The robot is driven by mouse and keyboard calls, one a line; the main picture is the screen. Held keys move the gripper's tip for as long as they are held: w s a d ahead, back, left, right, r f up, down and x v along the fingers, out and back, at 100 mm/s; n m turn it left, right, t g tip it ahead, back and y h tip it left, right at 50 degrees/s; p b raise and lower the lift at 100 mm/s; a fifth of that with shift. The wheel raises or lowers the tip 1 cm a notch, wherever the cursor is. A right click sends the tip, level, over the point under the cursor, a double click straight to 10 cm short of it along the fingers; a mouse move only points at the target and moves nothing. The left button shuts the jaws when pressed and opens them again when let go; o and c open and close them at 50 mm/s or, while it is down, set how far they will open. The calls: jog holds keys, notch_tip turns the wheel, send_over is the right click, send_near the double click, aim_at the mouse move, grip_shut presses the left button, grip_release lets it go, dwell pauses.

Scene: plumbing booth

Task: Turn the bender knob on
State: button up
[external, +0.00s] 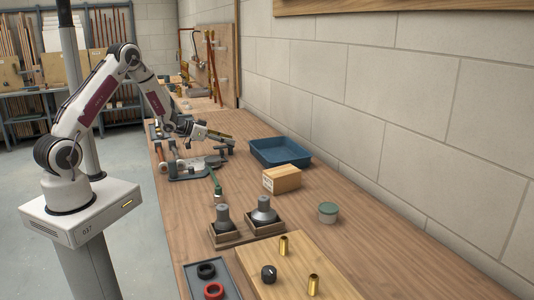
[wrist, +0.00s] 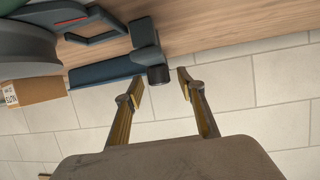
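A bench-top bender (external: 195,166) with a dark base and a grey curved former stands on the bench, below my gripper. In the wrist view, a large grey rounded part (wrist: 28,45) fills the upper left. A dark upright post (wrist: 144,34) with a short, dark, round-ended knob-like part (wrist: 158,74) lies just ahead of my fingertips. My gripper (external: 228,139) is open and empty; in the wrist view its fingers (wrist: 160,84) are spread to either side of that round end, with no clear contact. Whether this part is the bender knob, and its setting, I cannot tell.
A blue tray (external: 279,151) and a cardboard box (external: 282,179) stand right of the bender. Nearer are two grey tapered parts in wooden holders, a green-lidded tin (external: 328,211), and a board (external: 325,278) with a black knob (external: 268,273) and brass pieces. A block wall borders the bench.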

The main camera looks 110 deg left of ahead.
jog(key=v, duration=1)
jog(key=shift+s+d+r, duration=0.2)
jog(key=shift+r, duration=0.1)
jog(key=shift+w, duration=0.15)
jog(key=w+d+r+m+g, duration=0.2)
jog(key=w+d+r, duration=0.6)
jog(key=w, duration=0.4)
jog(key=w+d+r+m+g+h, duration=0.1)
jog(key=w+d+r, duration=0.15)
jog(key=d, duration=0.45)
jog(key=w+d+r+h, duration=0.1)
jog(key=w+d+r, duration=0.1)
jog(key=d+r, duration=0.35)
jog(key=s+d+m+h, duration=0.2)
jog(key=d+h, duration=0.1)
jog(key=d, duration=1.7)
jog(key=s+d+f+m+g+h, duration=0.1)
jog(key=s+d+h, duration=0.1)
jog(key=s+d, duration=0.3)
jog(key=s+d+m+h, duration=0.1)
jog(key=s+d, duration=0.4)
jog(key=d, duration=0.6)
jog(key=shift+s+f+m+g+h, duration=0.35)
jog(key=shift+m+g+h, duration=0.05)
jog(key=shift+m, duration=0.1)
